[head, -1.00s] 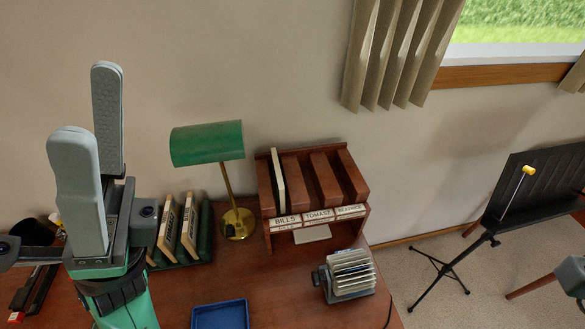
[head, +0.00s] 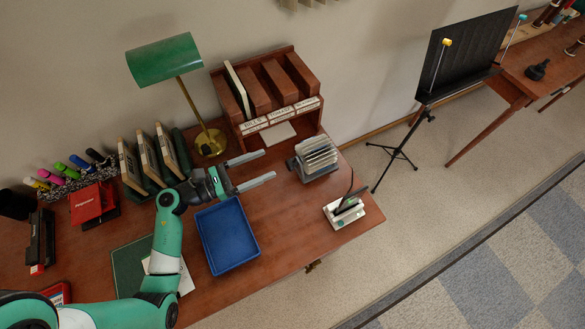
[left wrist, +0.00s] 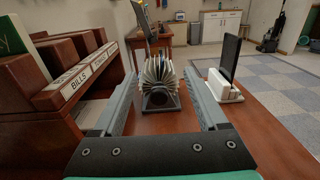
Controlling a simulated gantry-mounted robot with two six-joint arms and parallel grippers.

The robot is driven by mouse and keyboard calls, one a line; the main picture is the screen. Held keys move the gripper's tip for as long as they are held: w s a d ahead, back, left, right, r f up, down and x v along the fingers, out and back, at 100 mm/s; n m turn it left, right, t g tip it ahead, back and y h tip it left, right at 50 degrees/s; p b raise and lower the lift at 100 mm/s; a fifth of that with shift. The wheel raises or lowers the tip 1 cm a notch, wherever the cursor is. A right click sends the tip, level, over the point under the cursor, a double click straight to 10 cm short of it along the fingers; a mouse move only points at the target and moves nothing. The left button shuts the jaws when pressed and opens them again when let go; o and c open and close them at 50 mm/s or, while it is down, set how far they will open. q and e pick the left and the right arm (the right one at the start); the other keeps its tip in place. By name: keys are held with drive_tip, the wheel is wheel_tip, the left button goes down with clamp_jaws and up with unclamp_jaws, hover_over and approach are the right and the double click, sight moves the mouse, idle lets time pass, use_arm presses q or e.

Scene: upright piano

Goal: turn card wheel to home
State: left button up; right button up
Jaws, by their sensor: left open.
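The card wheel (head: 316,156), a rotary file with fanned pale cards on a dark stand, sits on the desk's right part. In the left wrist view the card wheel (left wrist: 158,84) is straight ahead, between and beyond the two fingers. My left gripper (head: 260,170) is open and empty. Its fingertips point right toward the card wheel, with a short gap left in the head view. In the left wrist view the left gripper (left wrist: 162,108) shows a finger on each side. My right gripper is not in view.
A wooden sorter (head: 268,92) labelled BILLS stands behind the gripper. A blue tray (head: 228,236) lies in front of it. A white-based stand with a dark upright (head: 347,212) is right of the tray. A green lamp (head: 166,60) stands at the back.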

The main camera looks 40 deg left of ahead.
use_arm(q)
drive_tip(key=b, duration=0.4)
approach(308, 157)
drive_tip(key=s+a+f, duration=0.3)
drive_tip(key=shift+s+f, duration=0.2)
drive_tip(key=x, duration=0.7)
drive_tip(key=shift+w+d+f+b, duration=0.1)
drive_tip(key=shift+w+f+b, duration=0.1)
drive_tip(key=shift+b, duration=0.1)
drive_tip(key=shift+r, duration=0.1)
clamp_jaws()
